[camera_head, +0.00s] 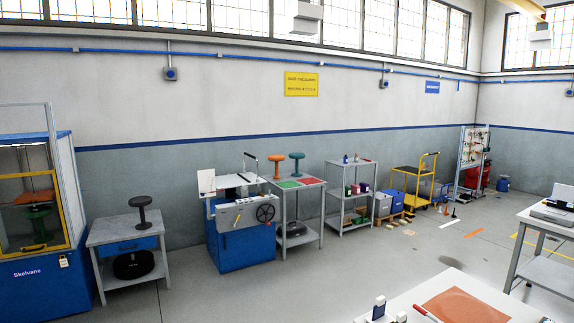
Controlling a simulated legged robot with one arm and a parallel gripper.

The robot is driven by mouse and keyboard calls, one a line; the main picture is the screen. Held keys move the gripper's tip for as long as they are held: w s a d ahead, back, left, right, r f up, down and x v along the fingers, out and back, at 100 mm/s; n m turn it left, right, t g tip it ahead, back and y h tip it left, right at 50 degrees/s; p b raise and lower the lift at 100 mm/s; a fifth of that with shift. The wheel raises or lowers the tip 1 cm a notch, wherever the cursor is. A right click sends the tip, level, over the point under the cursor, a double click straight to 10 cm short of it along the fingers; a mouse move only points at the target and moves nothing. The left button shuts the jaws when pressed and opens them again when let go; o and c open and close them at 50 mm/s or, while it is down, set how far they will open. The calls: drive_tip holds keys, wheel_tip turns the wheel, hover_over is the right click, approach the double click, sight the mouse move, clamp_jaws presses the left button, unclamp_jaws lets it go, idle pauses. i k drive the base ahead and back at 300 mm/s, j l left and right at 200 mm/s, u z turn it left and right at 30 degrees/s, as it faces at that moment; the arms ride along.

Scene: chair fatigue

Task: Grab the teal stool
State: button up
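The teal stool (297,163) is a small pedestal stool with a round seat and a thin stem. It stands upright on a grey metal table (307,205) against the back wall, at the green and red mats. A similar orange stool (276,166) stands just to its left on the same table. My gripper is not in view, so its state does not show.
A blue workbench (241,250) with a handwheel stands left of that table; a shelf rack (350,198) stands right. A black stool (141,212) sits on another table. White worktop (400,300) fills the bottom foreground.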

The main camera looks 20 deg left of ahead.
sight(297, 156)
drive_tip(key=i+j+u, duration=1.05)
drive_tip(key=i+u, duration=0.2)
drive_tip(key=i, duration=0.4)
drive_tip(key=i+l+z, duration=0.1)
drive_tip(key=i+z, duration=0.25)
drive_tip(key=i, duration=0.25)
drive_tip(key=i+j+z, duration=0.1)
drive_tip(key=i+z, duration=0.25)
drive_tip(key=i, duration=0.2)
drive_tip(key=i+j+z, duration=0.35)
drive_tip(key=i, duration=0.2)
drive_tip(key=i+l+z, duration=0.2)
drive_tip(key=i+z, duration=0.2)
drive_tip(key=i, duration=0.7)
drive_tip(key=i+j+z, duration=0.15)
drive_tip(key=i+z, duration=0.3)
drive_tip(key=i, duration=0.65)
drive_tip(key=i+l+u, duration=0.15)
drive_tip(key=i+u, duration=0.2)
drive_tip(key=i, duration=0.25)
drive_tip(key=i+l+u, duration=0.4)
drive_tip(key=i, duration=0.2)
drive_tip(key=i+l+u, duration=0.35)
drive_tip(key=i, duration=0.2)
drive_tip(key=i+l+u, duration=0.6)
drive_tip(key=l+u, duration=0.15)
drive_tip(key=l, duration=0.15)
drive_tip(key=i+l+u, duration=0.1)
drive_tip(key=l+u, duration=0.15)
drive_tip(key=l, duration=0.15)
